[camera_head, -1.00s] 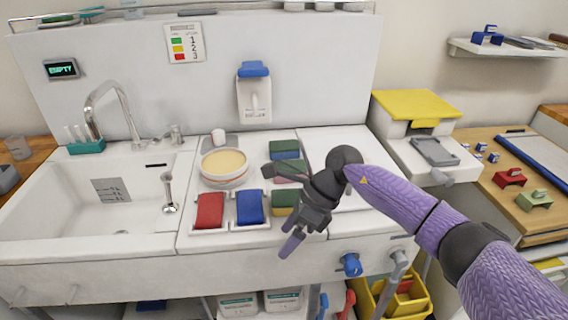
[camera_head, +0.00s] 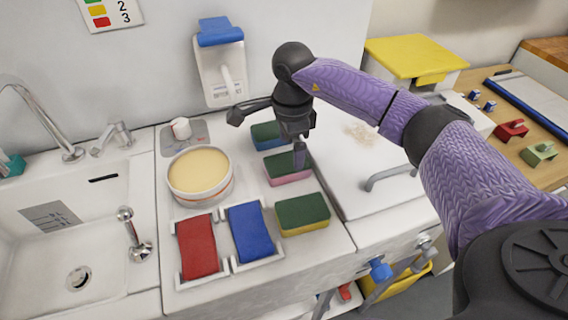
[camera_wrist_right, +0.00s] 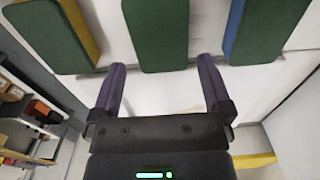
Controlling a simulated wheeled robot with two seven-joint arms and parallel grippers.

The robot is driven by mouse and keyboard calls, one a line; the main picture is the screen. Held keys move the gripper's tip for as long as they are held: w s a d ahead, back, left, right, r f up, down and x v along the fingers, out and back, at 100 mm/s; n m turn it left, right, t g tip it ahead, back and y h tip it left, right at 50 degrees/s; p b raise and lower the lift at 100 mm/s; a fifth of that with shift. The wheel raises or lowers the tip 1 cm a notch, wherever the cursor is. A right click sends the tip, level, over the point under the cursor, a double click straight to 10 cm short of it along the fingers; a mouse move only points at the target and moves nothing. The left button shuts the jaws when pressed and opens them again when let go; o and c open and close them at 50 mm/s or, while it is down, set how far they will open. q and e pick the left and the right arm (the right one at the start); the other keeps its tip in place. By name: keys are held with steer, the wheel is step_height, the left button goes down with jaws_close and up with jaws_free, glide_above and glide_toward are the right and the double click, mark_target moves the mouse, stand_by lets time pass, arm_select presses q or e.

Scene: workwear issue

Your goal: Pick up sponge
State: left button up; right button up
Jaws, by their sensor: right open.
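Three two-tone sponges with green tops lie in a row on the white counter. The blue-sided sponge (camera_head: 266,136) is at the back, the pink-sided sponge (camera_head: 284,171) in the middle, the yellow-sided sponge (camera_head: 303,214) in front. My right gripper (camera_head: 270,136) is open and empty above the back and middle sponges, partly covering them. In the right wrist view, the middle sponge (camera_wrist_right: 157,35) lies ahead between the spread fingers, with the yellow-sided one (camera_wrist_right: 52,37) at left and the blue-sided one (camera_wrist_right: 264,28) at right. My left gripper is out of view.
A round tub (camera_head: 200,173) with a yellowish top stands left of the sponges. A red pad (camera_head: 197,247) and a blue pad (camera_head: 251,232) sit in white holders in front. The sink (camera_head: 60,220) is at left; a white lidded panel (camera_head: 365,160) is at right.

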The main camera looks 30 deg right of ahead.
mark_target(287, 161)
steer(key=f, duration=0.3)
steer(key=f+b, duration=0.1)
steer(key=f, duration=0.1)
steer(key=shift+w+a+f, duration=0.15)
steer(key=shift+a+f, duration=0.15)
steer(key=shift+a, duration=0.05)
steer(key=shift+c, duration=0.3)
